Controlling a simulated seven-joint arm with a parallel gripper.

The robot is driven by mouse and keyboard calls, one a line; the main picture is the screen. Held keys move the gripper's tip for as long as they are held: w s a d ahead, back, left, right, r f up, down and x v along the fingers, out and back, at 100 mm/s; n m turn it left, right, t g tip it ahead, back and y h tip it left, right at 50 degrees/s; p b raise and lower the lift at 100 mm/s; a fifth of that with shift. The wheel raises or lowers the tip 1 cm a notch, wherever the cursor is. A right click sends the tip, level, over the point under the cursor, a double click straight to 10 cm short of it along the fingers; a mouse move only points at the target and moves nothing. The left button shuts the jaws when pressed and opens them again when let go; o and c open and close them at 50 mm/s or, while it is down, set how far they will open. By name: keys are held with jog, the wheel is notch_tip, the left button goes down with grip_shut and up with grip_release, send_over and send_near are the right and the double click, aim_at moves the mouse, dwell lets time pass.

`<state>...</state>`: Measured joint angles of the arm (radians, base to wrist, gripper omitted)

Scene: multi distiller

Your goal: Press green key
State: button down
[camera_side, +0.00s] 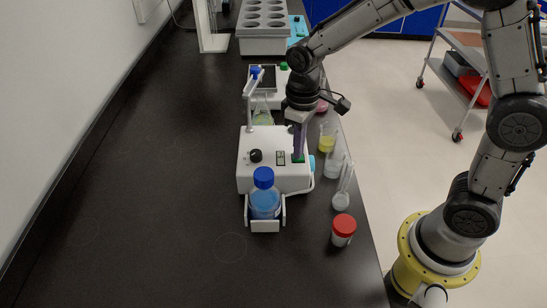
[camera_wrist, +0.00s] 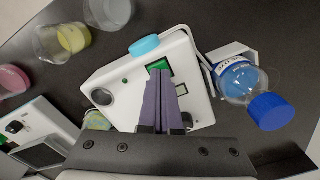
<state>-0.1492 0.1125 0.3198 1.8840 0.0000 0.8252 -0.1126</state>
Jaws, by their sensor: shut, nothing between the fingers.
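A white device (camera_side: 250,180) stands on the black bench, with a black knob (camera_side: 255,156), a small display (camera_side: 281,158) and a green key (camera_side: 298,158) on its front. My gripper (camera_side: 299,154) is shut, pointing down, with its purple fingertips at the green key. In the wrist view the fingertips (camera_wrist: 162,74) overlap the lower part of the green key (camera_wrist: 157,65), whose upper edge shows beyond them. I cannot tell whether they touch it or press it down. A small green dot (camera_wrist: 125,81) also shows on the white device (camera_wrist: 120,65).
A blue-capped bottle (camera_side: 264,200) sits in a white holder at the device's front. A red-capped jar (camera_side: 343,229), a tube or cylinder (camera_side: 343,190) and a beaker with yellow liquid (camera_side: 326,143) stand on the right. The bench's left side is clear.

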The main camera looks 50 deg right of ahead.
dwell(0.3)
jog(key=shift+r, duration=3.45)
jog(key=s+d+r+m+t, duration=0.1)
jog(key=s+d+r+t, duration=0.25)
jog(key=s+r, duration=0.5)
jog(key=s+d+f+m+t, duration=0.1)
jog(key=s+f+m+t, duration=0.1)
jog(key=s, duration=0.8)
jog(key=shift+s+d+f, duration=0.2)
jog(key=shift+d+f, duration=0.05)
jog(key=shift+d, duration=0.15)
